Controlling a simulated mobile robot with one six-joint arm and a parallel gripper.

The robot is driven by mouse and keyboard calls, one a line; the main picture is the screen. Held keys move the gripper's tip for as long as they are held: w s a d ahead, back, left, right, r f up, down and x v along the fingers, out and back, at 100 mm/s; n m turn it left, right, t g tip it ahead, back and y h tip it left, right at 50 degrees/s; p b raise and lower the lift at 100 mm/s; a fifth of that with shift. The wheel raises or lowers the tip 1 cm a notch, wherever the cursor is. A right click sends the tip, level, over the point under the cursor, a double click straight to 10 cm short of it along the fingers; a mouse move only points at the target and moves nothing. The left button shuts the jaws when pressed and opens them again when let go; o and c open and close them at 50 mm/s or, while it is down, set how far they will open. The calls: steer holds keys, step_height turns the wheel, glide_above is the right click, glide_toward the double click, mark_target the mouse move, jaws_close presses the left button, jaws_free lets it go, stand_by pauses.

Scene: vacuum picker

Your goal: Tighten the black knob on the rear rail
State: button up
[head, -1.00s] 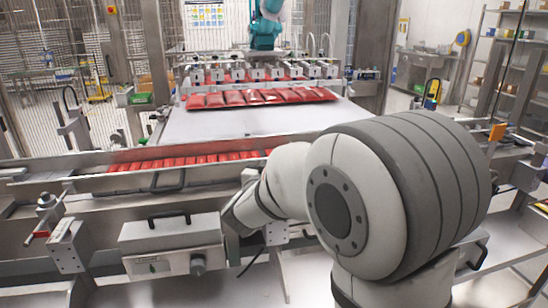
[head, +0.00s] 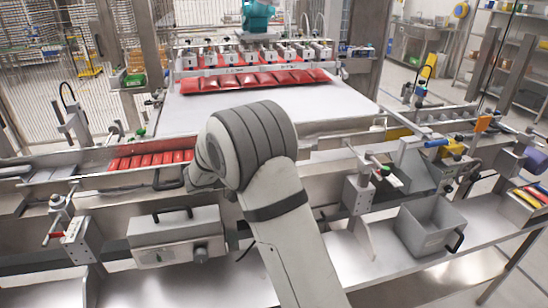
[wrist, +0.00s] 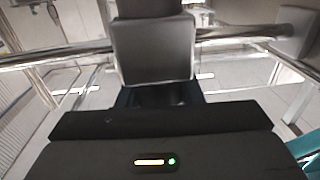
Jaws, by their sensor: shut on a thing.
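My gripper (wrist: 155,98) shows in the wrist view, its dark body across the bottom. Its jaws are shut on a dark thing just below a grey block (wrist: 153,50); this fits the black knob, but its outline is mostly hidden in shadow. The grey block sits at a shiny horizontal rail (wrist: 240,32) that runs across the view. In the head view my arm reaches over the conveyor frame and hides my gripper, and I cannot make out the knob there.
Red packs lie in a lane (head: 150,160) left of my arm, and more hang under the picker head (head: 250,82) above a white belt (head: 170,115). A control box (head: 175,230) is at the front. A grey bin (head: 430,225) stands at right.

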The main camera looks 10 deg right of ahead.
steer(key=shift+s+r+m+g+p, duration=0.15)
steer(key=shift+m+g+p, duration=0.2)
steer(key=shift+m+g, duration=0.7)
steer(key=shift+s+m+g+p, duration=0.1)
steer(key=shift+m+g+p, duration=0.35)
steer(key=shift+g, duration=1)
steer(key=shift+m+g+y, duration=0.3)
steer(key=o, duration=1)
step_height(320, 180, up, 10)
steer(key=shift+f+p, duration=0.1)
steer(key=shift+p, duration=1.1)
